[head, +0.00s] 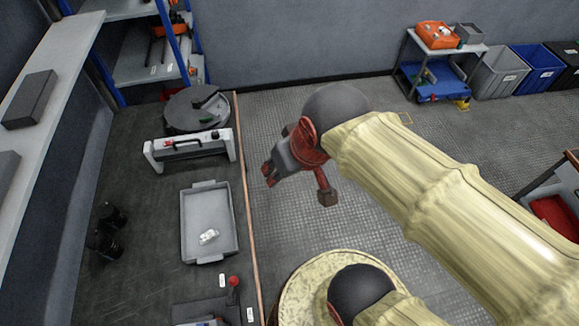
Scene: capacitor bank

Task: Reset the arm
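My arm (450,190) comes in from the right in a cream sleeve and ends at a dark round joint with a red ring. My gripper (267,173), grey with red parts, is beyond that joint and points left. It hangs over the grey floor just right of the dark bench's edge.
The dark bench (150,235) at left bears a grey tray (190,225) with a small white item, a white-framed case (190,147) and a round dark disc (185,120). A cart (440,60) and bins (498,75) stand at back right. The floor between is clear.

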